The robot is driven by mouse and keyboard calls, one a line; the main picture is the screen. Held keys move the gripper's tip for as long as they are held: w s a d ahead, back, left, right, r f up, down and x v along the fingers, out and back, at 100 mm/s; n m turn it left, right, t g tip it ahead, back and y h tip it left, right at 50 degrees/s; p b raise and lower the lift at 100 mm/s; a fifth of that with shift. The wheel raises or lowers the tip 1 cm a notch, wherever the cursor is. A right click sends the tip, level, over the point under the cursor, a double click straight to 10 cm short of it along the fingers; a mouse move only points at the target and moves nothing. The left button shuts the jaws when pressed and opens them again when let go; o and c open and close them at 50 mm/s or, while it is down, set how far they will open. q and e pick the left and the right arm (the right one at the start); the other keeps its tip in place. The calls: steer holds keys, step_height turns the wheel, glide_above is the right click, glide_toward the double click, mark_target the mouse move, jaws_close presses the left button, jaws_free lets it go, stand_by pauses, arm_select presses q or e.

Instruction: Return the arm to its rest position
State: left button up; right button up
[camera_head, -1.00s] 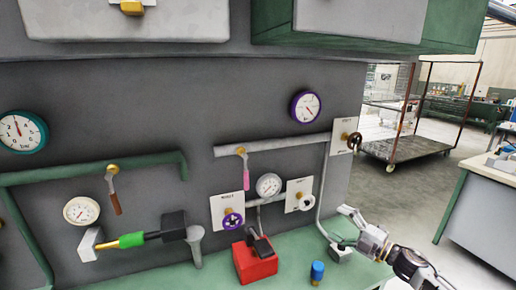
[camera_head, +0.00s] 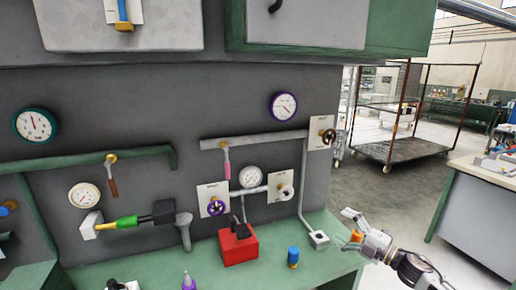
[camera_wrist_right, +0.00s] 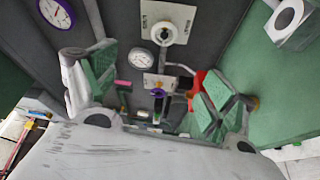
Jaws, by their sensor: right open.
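My right gripper (camera_head: 352,228) is open and empty. It is at the right end of the green bench (camera_head: 200,270), in front of the grey panel (camera_head: 130,92). In the right wrist view its two green-padded fingers (camera_wrist_right: 155,92) are spread wide, with nothing held between them. The panel's gauges and valve plates show beyond the fingers. My left gripper is in neither view.
A red box (camera_head: 238,245), a blue cylinder (camera_head: 293,257) and a small grey box (camera_head: 318,240) are on the bench. A purple-rimmed gauge (camera_head: 283,106) is on the panel. A wheeled cage cart (camera_head: 400,150) stands behind on the right, with open floor around it.

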steer(key=w+d+f+m+t+h, duration=0.1)
steer(key=w+d+f+m+h, duration=0.1)
steer(key=d+f+m+h, duration=0.75)
steer(key=w+d+f+m+t+h, duration=0.1)
steer(key=w+d+f+m+h, duration=0.15)
steer(key=d+f, duration=0.8)
steer(key=s+d+f+m+g+h, duration=0.1)
steer(key=s+d+f+m+g, duration=0.1)
steer(key=s+d+f, duration=0.4)
steer(key=s+d+f+m+g+h, duration=0.2)
steer(key=s+f, duration=0.1)
steer(key=f, duration=0.6)
steer(key=s+d+f+m+g+h, duration=0.1)
steer(key=s+d+f+m+g, duration=0.15)
steer(key=s+f, duration=0.35)
steer(key=s+a+f+m+g, duration=0.15)
steer(key=s+a+f, duration=0.35)
steer(key=s+f, duration=0.6)
steer(key=s+a+f+m+g, duration=0.1)
steer(key=s+a+f+g, duration=0.3)
steer(key=s+f, duration=0.8)
steer(key=s+a+f+g+y, duration=0.1)
steer(key=s+a+f, duration=0.3)
steer(key=s+a, duration=0.7)
steer(key=s+a+f+m+g+y, duration=0.1)
steer(key=s+a+f, duration=0.3)
steer(key=s+a, duration=0.8)
steer(key=shift+s+g+y, duration=0.5)
steer(key=shift+s+y, duration=0.2)
steer(key=shift+s, duration=0.05)
